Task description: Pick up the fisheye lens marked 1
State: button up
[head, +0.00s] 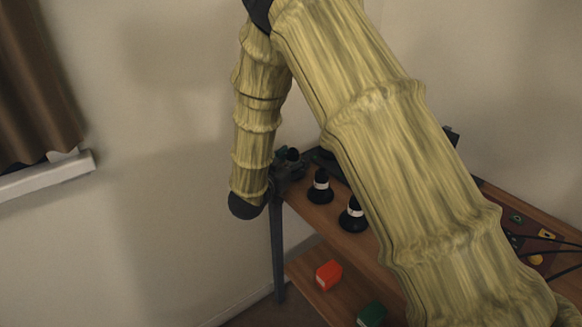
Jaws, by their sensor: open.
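Black lenses stand on the wooden upper shelf (334,222). One lens with a white band (320,187) is near the shelf's left edge. A second lens with a white band (353,214) stands nearer to me, partly covered by my arm. A small dark round-topped thing (293,155), perhaps another lens, is farther back. No number is readable, so I cannot tell which lens is marked 1. My gripper (288,168) is small and dark at the shelf's far left corner, beside or around that dark thing; I cannot tell which. It is open, with its fingers hard to make out.
A lower shelf holds a red-orange block (328,274) and a green block (371,314). A dark red board with coloured parts (527,237) and black cables lie at the right. My sleeved arm hides the shelf's middle. A wall stands behind; open floor space is left of the shelf.

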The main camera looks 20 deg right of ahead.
jog(key=c, duration=1.2)
jog(key=shift+c, duration=0.2)
